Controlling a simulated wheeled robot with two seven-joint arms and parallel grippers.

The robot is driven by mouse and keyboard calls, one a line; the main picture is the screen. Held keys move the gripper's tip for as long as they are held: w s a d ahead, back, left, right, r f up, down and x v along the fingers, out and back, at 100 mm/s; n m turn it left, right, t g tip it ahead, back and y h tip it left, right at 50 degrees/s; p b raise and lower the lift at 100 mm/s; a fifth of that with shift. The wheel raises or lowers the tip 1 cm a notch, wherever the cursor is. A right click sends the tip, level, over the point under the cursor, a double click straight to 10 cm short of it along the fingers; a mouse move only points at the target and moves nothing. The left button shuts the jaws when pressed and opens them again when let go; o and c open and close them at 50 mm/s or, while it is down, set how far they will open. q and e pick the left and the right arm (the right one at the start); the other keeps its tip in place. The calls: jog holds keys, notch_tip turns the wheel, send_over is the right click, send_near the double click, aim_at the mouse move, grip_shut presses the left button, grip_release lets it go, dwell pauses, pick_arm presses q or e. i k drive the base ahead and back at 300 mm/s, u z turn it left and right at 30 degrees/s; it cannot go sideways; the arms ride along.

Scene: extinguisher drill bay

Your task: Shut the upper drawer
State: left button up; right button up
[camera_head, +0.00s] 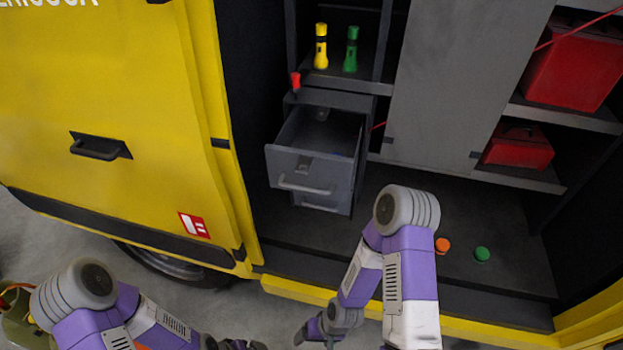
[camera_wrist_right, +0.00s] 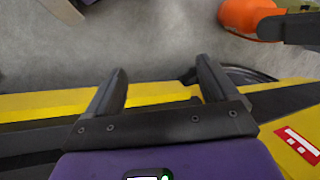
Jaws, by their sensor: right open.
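The upper drawer (camera_head: 300,172) is a grey drawer in the cabinet inside the yellow vehicle. It is pulled well out, and its inside shows from above. Its front has a pale bar handle (camera_head: 303,188). My right gripper (camera_head: 305,334) is low at the bottom of the head view, in front of the sill and apart from the drawer. In the right wrist view its two fingers (camera_wrist_right: 160,66) are spread with nothing between them. A dark part of my left gripper (camera_head: 242,345) shows at the bottom edge, mostly cut off. The drawer is not in the wrist view.
A lower drawer (camera_head: 322,207) sits beneath, apparently closed. A red flashlight (camera_head: 295,82) stands by the cabinet top; yellow (camera_head: 320,46) and green (camera_head: 351,49) ones stand on the shelf. Orange (camera_head: 442,246) and green (camera_head: 482,254) knobs lie on the bay floor. The yellow sill (camera_head: 480,334) runs in front.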

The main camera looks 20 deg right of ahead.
aim_at(300, 161)
jog(key=z, duration=0.05)
jog(key=k, duration=1.1)
jog(key=u, duration=0.7)
jog(key=i, duration=1.3)
jog(key=z, duration=0.65)
